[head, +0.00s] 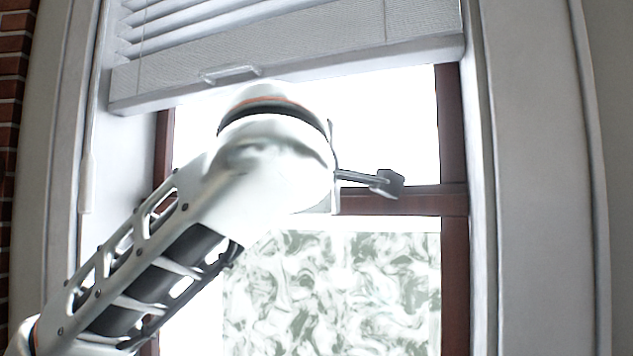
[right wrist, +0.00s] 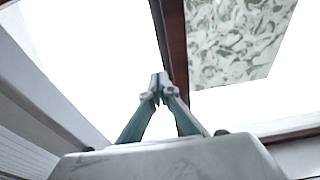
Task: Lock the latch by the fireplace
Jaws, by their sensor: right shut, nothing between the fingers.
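My right gripper (head: 392,183) reaches in front of the window, with its arm coming from the lower left of the head view. Its fingers point right, just above or in front of the brown rail across the window's middle. In the right wrist view the teal-grey fingers (right wrist: 157,85) meet at their pale tips, shut and empty, and overlap the brown rail (right wrist: 168,30). I cannot make out a separate latch; the gripper and arm hide part of the rail. I cannot tell whether the tips touch anything. My left gripper is not in view.
A grey blind (head: 300,45) covers the window's top; a white handle (head: 232,73) sits on its lower bar. A patterned pane (head: 330,290) lies below the rail. The white window casing (head: 535,180) bounds the right side, and brick (head: 12,100) shows far left.

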